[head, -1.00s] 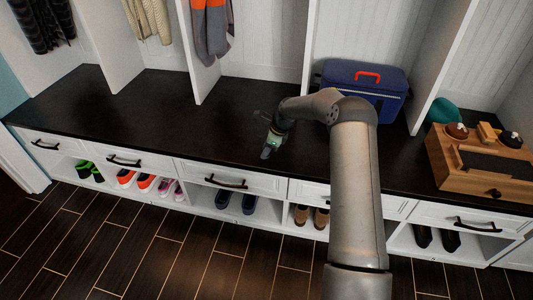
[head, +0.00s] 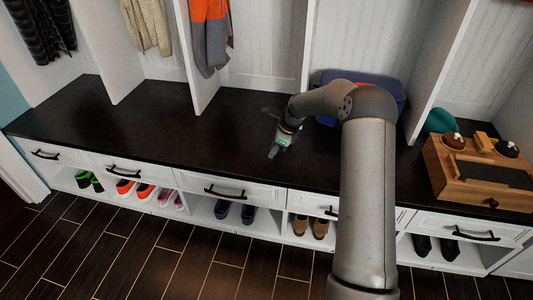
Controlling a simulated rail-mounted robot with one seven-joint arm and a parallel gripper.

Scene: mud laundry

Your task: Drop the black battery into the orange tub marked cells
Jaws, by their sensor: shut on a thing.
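My gripper (head: 273,153) hangs over the dark bench top, left of the blue cooler bag, with its fingers pointing down. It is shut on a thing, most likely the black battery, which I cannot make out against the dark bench. I see no black battery lying elsewhere. No orange tub marked cells shows in this view; my arm hides part of the bench and the back right.
The dark bench top (head: 150,118) is clear to the left. A blue cooler bag (head: 388,86) stands behind my arm. A wooden valet box (head: 462,185) stands at the right, with a teal thing (head: 440,121) behind it. White dividers (head: 200,60) rise from the bench; shoes fill cubbies below.

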